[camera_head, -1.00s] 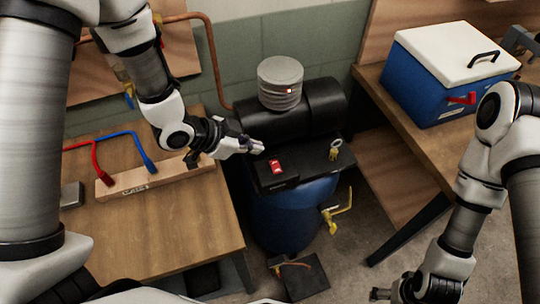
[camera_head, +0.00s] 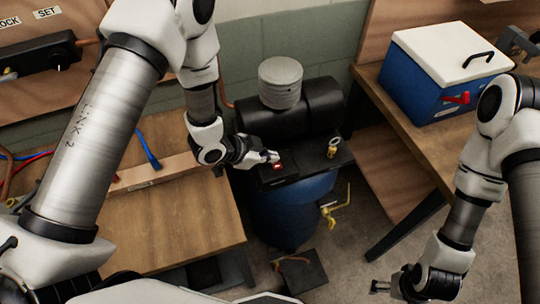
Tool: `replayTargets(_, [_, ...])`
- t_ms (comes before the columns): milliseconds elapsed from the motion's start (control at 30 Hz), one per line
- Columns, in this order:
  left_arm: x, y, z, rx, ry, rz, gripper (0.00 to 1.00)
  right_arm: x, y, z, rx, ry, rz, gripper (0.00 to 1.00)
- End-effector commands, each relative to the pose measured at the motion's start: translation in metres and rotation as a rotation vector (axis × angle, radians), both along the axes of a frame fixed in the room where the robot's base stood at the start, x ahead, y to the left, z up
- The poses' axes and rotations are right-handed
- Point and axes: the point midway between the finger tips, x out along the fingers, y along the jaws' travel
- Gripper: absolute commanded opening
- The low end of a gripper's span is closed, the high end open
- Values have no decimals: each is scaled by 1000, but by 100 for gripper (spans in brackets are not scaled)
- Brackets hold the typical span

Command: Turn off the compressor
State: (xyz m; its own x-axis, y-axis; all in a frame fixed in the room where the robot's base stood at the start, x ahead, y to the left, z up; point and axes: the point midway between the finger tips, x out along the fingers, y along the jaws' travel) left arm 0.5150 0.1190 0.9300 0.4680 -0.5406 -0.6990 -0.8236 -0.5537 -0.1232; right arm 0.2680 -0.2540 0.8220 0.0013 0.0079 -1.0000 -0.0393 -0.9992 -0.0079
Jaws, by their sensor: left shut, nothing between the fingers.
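The compressor has a blue tank (camera_head: 290,215), a black motor body (camera_head: 312,106) and a ribbed grey cap (camera_head: 281,82). A small red switch (camera_head: 278,167) sits on its black top plate (camera_head: 312,163). My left gripper (camera_head: 274,157) is shut and empty. Its fingertips are right at the red switch and partly cover it; whether they touch it I cannot tell. My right gripper (camera_head: 380,287) is low at the bottom right, far from the compressor; its fingers are too small to judge.
A wooden bench (camera_head: 180,235) stands left of the compressor, and a table with a blue and white cooler (camera_head: 450,75) stands at right. A yellow valve handle (camera_head: 337,204) sticks out from the tank. A gauge (camera_head: 333,147) stands on the top plate.

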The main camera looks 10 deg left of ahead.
Motion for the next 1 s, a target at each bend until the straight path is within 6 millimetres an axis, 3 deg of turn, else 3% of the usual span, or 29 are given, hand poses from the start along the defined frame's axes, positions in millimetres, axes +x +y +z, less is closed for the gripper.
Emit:
replayTargets(867, [-14,-8,1,4,4,1,0,0,0,2,0,0,0,92])
replayTargets(1000, [-13,-8,11,4,3,1,0,0,0,10,0,0,0,92])
